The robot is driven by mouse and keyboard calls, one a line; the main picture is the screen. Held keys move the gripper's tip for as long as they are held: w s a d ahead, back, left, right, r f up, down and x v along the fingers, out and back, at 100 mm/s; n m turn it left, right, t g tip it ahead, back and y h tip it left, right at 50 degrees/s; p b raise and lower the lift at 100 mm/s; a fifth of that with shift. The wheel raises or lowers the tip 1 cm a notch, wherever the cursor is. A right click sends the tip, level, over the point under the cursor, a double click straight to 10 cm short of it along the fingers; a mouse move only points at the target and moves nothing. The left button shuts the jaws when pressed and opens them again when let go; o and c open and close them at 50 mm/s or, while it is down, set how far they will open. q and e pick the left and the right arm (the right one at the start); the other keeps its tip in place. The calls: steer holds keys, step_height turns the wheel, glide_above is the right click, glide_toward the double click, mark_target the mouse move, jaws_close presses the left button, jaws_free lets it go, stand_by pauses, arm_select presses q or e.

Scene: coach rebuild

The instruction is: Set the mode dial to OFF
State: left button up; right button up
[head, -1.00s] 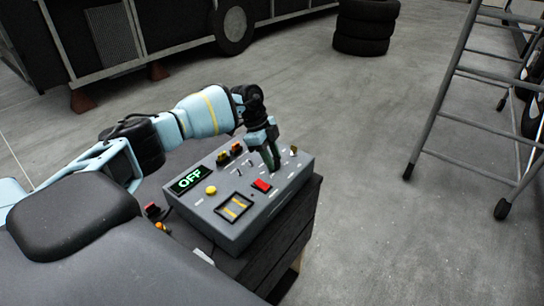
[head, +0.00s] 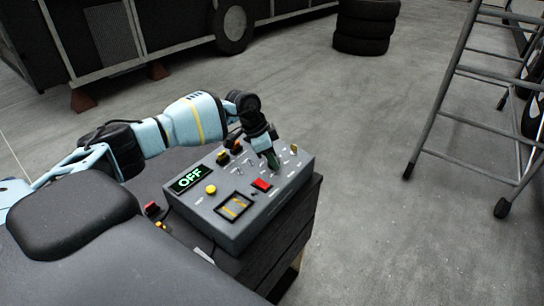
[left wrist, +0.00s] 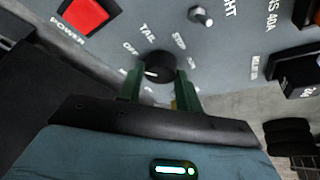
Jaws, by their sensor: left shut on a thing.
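The grey control box (head: 225,237) carries a display (head: 187,179) that reads OFF in green. My left gripper (head: 273,162) reaches down onto the right part of its panel and hides the dial there in the head view. In the left wrist view, the round black mode dial (left wrist: 157,64) sits between the green fingers of my left gripper (left wrist: 160,86), which is shut on it. The dial's white mark points to the left in that view, a little below the OFF label. Other labels around it include TAIL; some are hidden by the fingers. My right gripper is not in view.
A red rocker switch (head: 262,185) lies close to the gripper and shows large in the left wrist view (left wrist: 88,14). A yellow button (head: 211,189) and small toggles share the panel. A ladder (head: 452,90) and stacked tyres (head: 366,27) stand beyond, with open floor between.

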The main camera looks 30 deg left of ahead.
arm_select(q)
steer(key=shift+s+f, duration=0.1)
steer(key=shift+f, duration=0.05)
steer(key=o, duration=1)
steer(key=shift+r, duration=0.2)
steer(key=v, duration=0.7)
steer(key=shift+r, duration=0.25)
steer(key=shift+a, duration=0.1)
